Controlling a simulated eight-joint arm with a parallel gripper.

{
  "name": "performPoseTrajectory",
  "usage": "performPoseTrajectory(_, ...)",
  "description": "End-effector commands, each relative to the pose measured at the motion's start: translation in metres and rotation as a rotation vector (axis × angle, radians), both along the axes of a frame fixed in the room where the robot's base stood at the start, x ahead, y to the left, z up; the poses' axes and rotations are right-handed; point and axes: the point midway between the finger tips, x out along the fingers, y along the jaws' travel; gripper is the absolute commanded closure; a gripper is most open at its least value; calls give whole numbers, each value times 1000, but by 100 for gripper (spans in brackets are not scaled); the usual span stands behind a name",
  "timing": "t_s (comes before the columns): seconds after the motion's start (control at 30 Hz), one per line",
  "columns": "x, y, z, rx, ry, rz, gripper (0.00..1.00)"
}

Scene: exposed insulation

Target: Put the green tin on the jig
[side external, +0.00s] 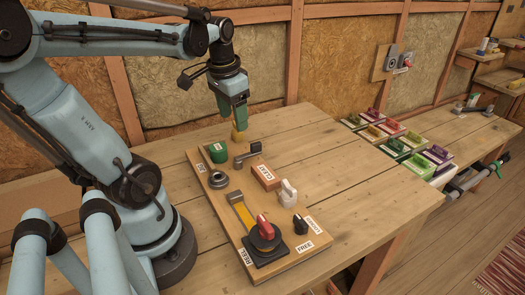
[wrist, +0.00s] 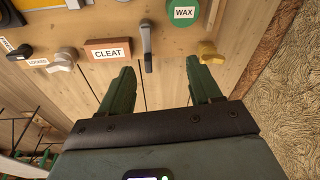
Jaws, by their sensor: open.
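The green tin (side external: 218,153) stands upright at the far left of the wooden board. In the wrist view its round green top (wrist: 183,24) shows a white label reading WAX. My gripper (side external: 238,124) hangs over the far end of the board, beyond and to the right of the tin. In the wrist view my gripper (wrist: 162,70) has its two green fingers apart with nothing between them. No part is readably marked as the jig; a round grey metal ring (side external: 218,180) sits on the board near the tin, beside a small unreadable label.
A yellow piece (side external: 238,136) is just below my gripper. The board also carries a metal lever (side external: 247,155), an orange CLEAT block (side external: 266,178), a white knob (side external: 287,192) and a red-handled reel (side external: 265,235). Coloured blocks (side external: 398,140) sit farther right; the tabletop between is clear.

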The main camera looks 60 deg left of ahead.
Motion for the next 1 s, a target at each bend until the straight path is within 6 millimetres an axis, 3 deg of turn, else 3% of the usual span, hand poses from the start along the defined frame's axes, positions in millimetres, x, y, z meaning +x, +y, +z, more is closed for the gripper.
performPoseTrajectory(0.03, 10, -23, -3, 20, -52, -38, 37)
performPoseTrajectory(0.2, 34, -88, -10, 43, -254, -113, 37)
performPoseTrajectory(0.4, 43, -142, -14, 1, -426, -169, 37)
performPoseTrajectory(0.6, 44, -159, -14, -22, -480, -184, 37)
performPoseTrajectory(1.0, 45, -158, -14, -22, -479, -182, 37)
